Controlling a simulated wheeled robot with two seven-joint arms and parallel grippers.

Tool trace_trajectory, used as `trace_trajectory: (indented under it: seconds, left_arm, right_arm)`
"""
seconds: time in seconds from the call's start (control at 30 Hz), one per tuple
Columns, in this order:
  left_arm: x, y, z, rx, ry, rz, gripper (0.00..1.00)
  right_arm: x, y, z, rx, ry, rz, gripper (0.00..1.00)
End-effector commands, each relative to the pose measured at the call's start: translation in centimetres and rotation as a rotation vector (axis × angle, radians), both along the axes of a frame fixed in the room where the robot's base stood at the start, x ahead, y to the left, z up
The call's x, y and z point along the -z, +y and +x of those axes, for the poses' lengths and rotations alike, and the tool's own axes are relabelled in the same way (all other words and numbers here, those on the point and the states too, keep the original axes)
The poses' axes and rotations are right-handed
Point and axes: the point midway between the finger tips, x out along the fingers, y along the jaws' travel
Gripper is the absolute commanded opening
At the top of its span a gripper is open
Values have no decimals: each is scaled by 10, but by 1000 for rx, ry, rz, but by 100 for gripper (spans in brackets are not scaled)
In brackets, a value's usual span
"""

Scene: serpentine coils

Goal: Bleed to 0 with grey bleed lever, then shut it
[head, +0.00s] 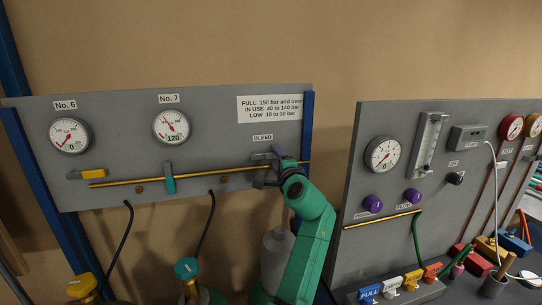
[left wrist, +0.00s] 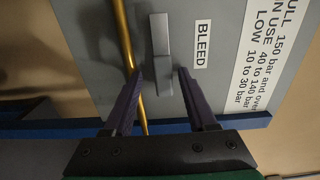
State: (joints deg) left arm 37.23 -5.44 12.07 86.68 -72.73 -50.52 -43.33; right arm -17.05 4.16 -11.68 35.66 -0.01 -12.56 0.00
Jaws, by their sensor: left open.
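The grey bleed lever (left wrist: 161,48) lies parallel to the brass pipe (left wrist: 126,40), beside the BLEED label (left wrist: 202,45). In the head view my gripper mostly hides it below the BLEED label (head: 263,137). My left gripper (left wrist: 160,75) is open, with one purple finger on each side of the lever's near end; gaps show and I see no contact. It shows at the panel in the head view (head: 275,163). Gauge No. 7 (head: 171,127) displays 120 and gauge No. 6 (head: 69,135) displays 0. My right gripper is not in view.
On the pipe, a teal lever (head: 169,178) stands across it, and a yellow lever (head: 93,174) lies along it. A blue post (head: 306,125) edges the panel close to my gripper. Cylinders with teal (head: 186,268) and yellow (head: 82,286) tops stand below. A second gauge panel (head: 350,190) is at right.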

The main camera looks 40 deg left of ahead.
Motion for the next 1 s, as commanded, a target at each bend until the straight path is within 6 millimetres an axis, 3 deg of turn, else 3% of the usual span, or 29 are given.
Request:
trace_trajectory:
  seconds: [0.2, 0.3, 0.37, 1.0]
  left_arm:
    - [-1, 0, 0, 0, -1, 0, 57]
    - [-1, 0, 0, 0, -1, 0, 19]
    - [-1, 0, 0, 0, -1, 0, 0]
    - [-3, 1, 0, 0, -5, 5, 0]
  right_arm:
    - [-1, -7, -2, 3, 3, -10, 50]
    - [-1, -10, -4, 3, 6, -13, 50]
    - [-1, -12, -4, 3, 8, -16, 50]
    - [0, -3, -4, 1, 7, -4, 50]
